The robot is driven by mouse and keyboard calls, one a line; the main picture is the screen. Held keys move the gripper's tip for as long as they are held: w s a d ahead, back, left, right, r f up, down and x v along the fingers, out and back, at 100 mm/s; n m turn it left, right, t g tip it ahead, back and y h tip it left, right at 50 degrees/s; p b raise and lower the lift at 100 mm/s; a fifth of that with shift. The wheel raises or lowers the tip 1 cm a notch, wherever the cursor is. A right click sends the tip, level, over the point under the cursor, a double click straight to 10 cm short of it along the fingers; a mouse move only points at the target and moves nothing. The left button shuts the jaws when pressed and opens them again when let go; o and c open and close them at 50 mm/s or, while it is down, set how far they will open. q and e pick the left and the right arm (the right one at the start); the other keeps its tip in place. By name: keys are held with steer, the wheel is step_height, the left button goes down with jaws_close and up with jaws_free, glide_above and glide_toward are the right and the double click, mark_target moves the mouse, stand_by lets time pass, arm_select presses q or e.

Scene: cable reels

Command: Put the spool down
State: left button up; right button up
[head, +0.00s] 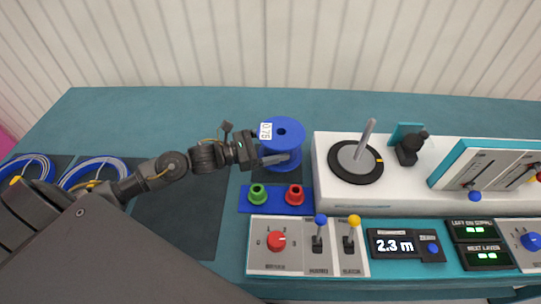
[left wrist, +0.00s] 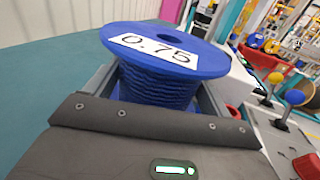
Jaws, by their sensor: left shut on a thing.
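A blue spool (head: 282,133) wound with blue cable, labelled 0.75, stands upright at the middle of the teal table. It fills the middle of the left wrist view (left wrist: 165,75). My left gripper (head: 262,158) reaches it from the left, with its fingers on both sides of the wound part, between the flanges. It is shut on the spool. Whether the spool's lower flange touches the table is hard to tell. My right gripper does not show.
Right of the spool a white machine (head: 325,150) carries a turntable with a grey spindle (head: 366,140). In front are a blue block with green and red cups (head: 276,199) and a switch panel (head: 265,260). Dark mats (head: 180,215) and blue cable coils (head: 95,172) lie left.

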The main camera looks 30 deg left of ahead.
mark_target(264, 154)
arm_select(q)
steer(key=shift+a+f, duration=0.2)
steer(key=shift+f, duration=0.05)
steer(key=f, duration=0.1)
steer(key=f+b, duration=0.1)
steer(key=f, duration=0.1)
steer(key=shift+w+a+f+b, duration=0.2)
steer(key=shift+a+b, duration=0.05)
steer(key=shift+b, duration=0.1)
steer(key=shift+r, duration=0.1)
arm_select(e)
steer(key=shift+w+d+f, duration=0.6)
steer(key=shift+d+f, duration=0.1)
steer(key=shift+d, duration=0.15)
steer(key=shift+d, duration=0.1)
arm_select(q)
steer(key=o, duration=1.1)
steer(key=shift+s+f, duration=0.1)
steer(key=shift+f, duration=0.15)
steer(key=shift+o, duration=1.4)
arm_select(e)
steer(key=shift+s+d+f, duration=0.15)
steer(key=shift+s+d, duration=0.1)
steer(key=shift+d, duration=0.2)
arm_select(q)
steer(key=shift+r, duration=0.1)
